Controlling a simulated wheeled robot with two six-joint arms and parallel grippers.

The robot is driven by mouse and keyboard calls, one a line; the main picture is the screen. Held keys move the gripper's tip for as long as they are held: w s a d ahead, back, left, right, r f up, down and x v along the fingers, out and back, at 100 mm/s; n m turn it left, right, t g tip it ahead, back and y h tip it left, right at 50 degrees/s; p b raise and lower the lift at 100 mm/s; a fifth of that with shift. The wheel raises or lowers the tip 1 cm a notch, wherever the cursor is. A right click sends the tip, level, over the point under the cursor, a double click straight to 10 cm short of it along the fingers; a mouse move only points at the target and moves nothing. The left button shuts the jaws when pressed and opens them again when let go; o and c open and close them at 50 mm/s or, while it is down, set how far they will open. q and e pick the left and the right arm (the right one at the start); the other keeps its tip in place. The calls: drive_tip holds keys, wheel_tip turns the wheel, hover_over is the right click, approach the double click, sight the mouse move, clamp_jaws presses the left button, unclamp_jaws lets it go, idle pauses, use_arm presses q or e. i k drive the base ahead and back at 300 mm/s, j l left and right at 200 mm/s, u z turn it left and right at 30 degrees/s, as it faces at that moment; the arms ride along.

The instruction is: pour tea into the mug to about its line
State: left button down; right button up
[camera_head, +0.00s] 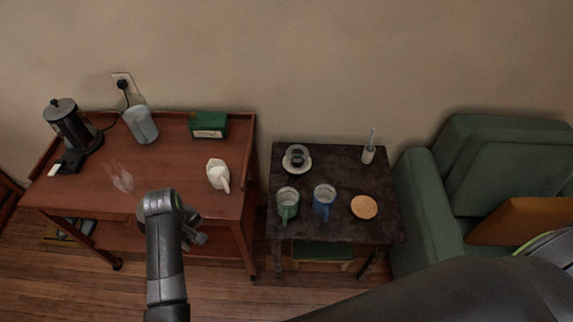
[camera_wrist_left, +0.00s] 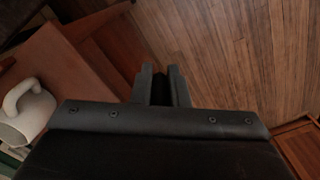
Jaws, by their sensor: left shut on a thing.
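A white pot (camera_head: 217,173) with a spout or handle stands on the right part of the wooden cart. Its white loop and body also show at the left edge of the wrist view (camera_wrist_left: 20,121). A green mug (camera_head: 288,198) and a blue mug (camera_head: 323,196) stand upright on the dark side table; I cannot make out a line or contents. My left gripper (camera_head: 191,236) is by the cart's front edge, apart from the pot. In the wrist view its fingers (camera_wrist_left: 162,84) are close together on something dark that I cannot identify. My right gripper is out of view.
The cart (camera_head: 175,150) holds a black kettle (camera_head: 67,123), a grey-white container (camera_head: 141,124), a green box (camera_head: 208,123) and a clear glass-like thing (camera_head: 121,177). The dark table (camera_head: 340,160) also has a cup on a saucer (camera_head: 296,158) and a round coaster (camera_head: 364,207). A green armchair (camera_head: 425,190) stands right.

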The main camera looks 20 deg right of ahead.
sight(325, 195)
drive_tip(key=k+z, duration=0.45)
drive_tip(key=i+z, duration=0.1)
drive_tip(key=z, duration=0.8)
drive_tip(key=i+j+z, duration=0.15)
drive_tip(key=i+z, duration=0.2)
drive_tip(key=i, duration=0.15)
drive_tip(key=i+j, duration=0.3)
drive_tip(key=i, duration=0.1)
